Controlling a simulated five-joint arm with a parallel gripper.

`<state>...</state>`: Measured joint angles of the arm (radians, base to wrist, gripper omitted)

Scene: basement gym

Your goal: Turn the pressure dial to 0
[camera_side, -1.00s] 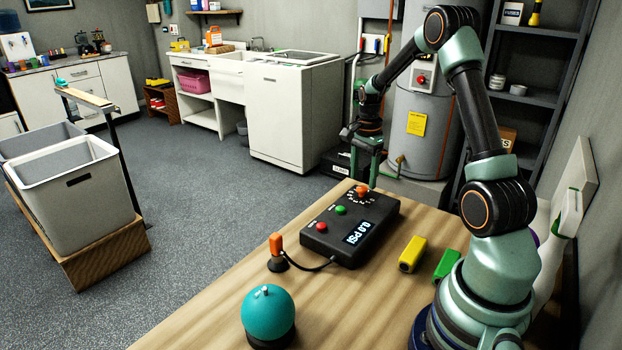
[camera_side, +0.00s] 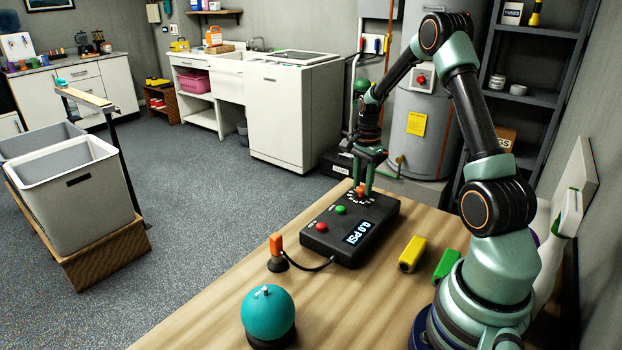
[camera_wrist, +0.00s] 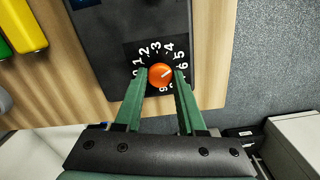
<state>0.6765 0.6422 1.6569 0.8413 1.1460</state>
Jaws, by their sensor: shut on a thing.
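The pressure dial is an orange knob (camera_wrist: 161,76) on the black control box (camera_side: 352,230); it also shows at the box's far end in the side view (camera_side: 361,190). White numbers ring it. A pale mark on the knob appears to point to the upper right, toward the 4 and 5 side; the exact number is too small to tell. My gripper (camera_wrist: 160,74) has its green fingers on both sides of the knob, shut on it; it stands over the dial in the side view (camera_side: 364,190). The display (camera_side: 358,232) reads 0.0 PSI.
The box has a red button (camera_side: 321,226) and a green button (camera_side: 341,210). A cable runs to an orange-topped plug (camera_side: 276,250). A teal ball (camera_side: 268,315) sits in front. Yellow (camera_side: 412,253) and green (camera_side: 446,265) blocks lie right of the box on the wooden table (camera_side: 210,320).

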